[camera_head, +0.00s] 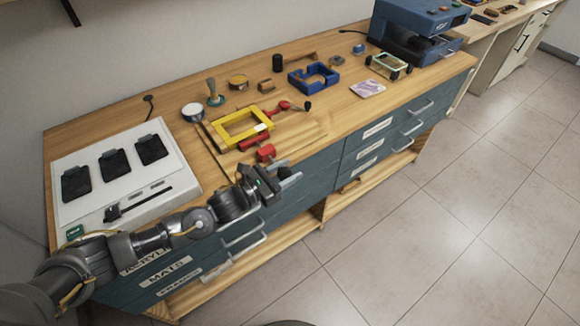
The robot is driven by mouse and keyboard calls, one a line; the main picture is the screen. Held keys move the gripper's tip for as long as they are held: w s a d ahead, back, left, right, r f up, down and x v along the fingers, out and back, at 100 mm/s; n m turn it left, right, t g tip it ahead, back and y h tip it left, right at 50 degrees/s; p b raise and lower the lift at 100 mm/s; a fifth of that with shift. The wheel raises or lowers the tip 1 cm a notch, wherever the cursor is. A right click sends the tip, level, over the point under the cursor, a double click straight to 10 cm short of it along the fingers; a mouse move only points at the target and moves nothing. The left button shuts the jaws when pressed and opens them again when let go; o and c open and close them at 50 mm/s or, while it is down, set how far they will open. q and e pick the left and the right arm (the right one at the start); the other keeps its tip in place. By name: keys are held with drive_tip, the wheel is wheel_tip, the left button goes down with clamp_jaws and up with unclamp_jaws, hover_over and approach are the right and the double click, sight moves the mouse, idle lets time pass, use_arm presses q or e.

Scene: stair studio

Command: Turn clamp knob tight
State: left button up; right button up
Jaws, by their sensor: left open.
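A yellow rectangular frame (227,139) lies on the wooden workbench. I cannot tell for sure which one is the clamp knob. My left gripper (287,178) is open and empty, in front of the bench edge, just below and right of the nearest red part, and apart from it. My right gripper is out of view.
A white panel with black pads (89,208) covers the bench's left end. A blue frame (328,80), a glass-topped piece (388,66) and a blue machine (400,30) stand to the right. Drawers with handles (244,236) line the front. The tiled floor (430,230) is clear.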

use_arm(q)
drive_tip(key=shift+w+d, duration=0.35)
drive_tip(key=shift+d, duration=0.1)
